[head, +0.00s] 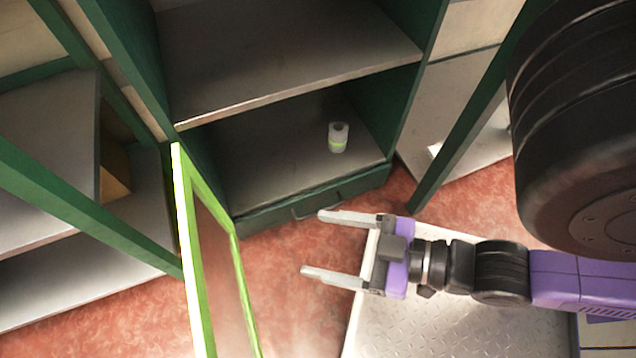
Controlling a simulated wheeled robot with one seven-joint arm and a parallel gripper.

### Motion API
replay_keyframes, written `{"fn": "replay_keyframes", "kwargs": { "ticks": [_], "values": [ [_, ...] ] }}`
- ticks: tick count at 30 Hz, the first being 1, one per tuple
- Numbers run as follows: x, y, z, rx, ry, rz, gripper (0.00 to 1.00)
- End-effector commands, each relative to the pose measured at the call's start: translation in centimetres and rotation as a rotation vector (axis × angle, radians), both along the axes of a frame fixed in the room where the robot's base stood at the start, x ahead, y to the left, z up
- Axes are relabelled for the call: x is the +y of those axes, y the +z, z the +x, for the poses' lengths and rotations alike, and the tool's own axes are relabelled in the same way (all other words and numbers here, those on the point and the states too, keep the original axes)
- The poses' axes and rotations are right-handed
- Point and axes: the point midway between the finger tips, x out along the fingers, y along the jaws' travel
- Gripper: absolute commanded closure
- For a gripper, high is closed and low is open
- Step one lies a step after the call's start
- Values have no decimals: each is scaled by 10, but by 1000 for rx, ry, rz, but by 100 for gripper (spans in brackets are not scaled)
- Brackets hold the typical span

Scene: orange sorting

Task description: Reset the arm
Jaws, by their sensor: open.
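My gripper (312,243) is open, with its two pale fingers pointing left and nothing between them. It hangs in front of a green cabinet, over the red floor and the edge of a metal plate. My purple and black arm reaches in from the right.
The cabinet's lower shelf (270,165) is otherwise bare; an upper shelf (290,50) is above it. A bright green framed door (190,220) stands open left of my gripper. Grey shelves (60,230) are at left. A metal plate (440,325) lies below my arm.

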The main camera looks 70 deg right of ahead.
Motion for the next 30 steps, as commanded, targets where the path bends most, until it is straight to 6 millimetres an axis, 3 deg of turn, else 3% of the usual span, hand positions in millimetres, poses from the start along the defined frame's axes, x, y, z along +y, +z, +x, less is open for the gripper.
{"fn": "replay_keyframes", "kwargs": {
  "ticks": [5,8,30],
  "values": [
    [0,16,0,1,-1,0,25],
    [0,35,0,1,-1,0,25],
    [0,241,0,1,-2,-1,25]
  ]
}}
